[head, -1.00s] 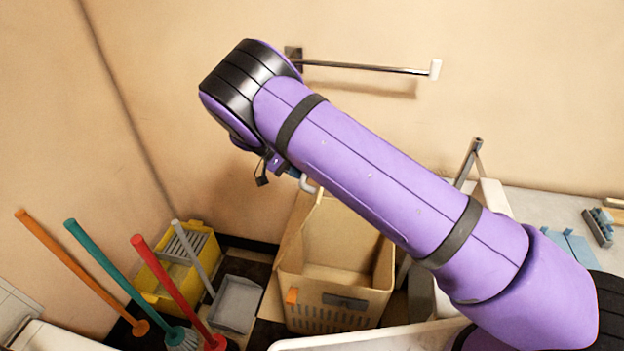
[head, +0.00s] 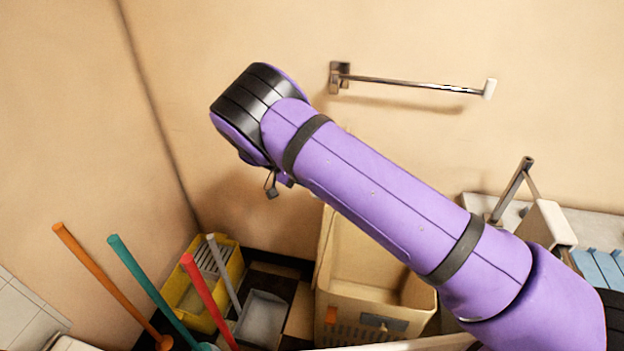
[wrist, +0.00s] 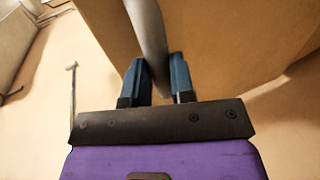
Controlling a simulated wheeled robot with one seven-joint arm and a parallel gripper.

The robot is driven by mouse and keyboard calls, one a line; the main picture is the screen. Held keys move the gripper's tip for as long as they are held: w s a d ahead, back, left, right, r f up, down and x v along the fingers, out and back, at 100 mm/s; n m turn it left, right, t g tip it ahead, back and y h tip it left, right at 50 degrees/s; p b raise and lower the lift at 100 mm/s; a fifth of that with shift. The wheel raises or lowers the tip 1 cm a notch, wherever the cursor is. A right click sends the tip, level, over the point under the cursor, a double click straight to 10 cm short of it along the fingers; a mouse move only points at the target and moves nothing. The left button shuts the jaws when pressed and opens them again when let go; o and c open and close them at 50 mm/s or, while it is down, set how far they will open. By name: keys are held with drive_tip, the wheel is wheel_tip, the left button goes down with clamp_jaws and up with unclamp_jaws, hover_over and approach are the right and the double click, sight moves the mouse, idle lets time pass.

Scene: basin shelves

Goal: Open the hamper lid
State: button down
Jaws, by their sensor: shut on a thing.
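The beige hamper (head: 345,305) stands on the floor in the lower middle of the head view, with slots and a grey plate on its front. Its top is open and its inside shows. The hamper lid (wrist: 225,45) is a beige panel filling the top of the wrist view, raised; in the head view its edge (head: 323,245) rises at the hamper's left, the rest hidden behind my arm. A grey bar handle (wrist: 147,30) runs along the lid. My gripper (wrist: 158,75) is shut on this handle, its blue fingers on either side. The fingers are hidden in the head view.
A yellow bucket (head: 233,262) and a grey dustpan (head: 262,318) stand left of the hamper, with orange (head: 105,280), teal (head: 150,285) and red (head: 208,300) handles. A towel rail (head: 415,84) is on the wall behind. A white counter (head: 480,205) is at right.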

drive_tip(key=shift+s+f, duration=0.1)
drive_tip(key=shift+f, duration=0.15)
drive_tip(key=c, duration=1)
unclamp_jaws()
drive_tip(key=shift+o, duration=0.2)
drive_tip(key=v, duration=1)
drive_tip(key=shift+w+a+r, duration=0.15)
drive_tip(key=shift+w+a, duration=0.05)
drive_tip(key=shift+a, duration=0.1)
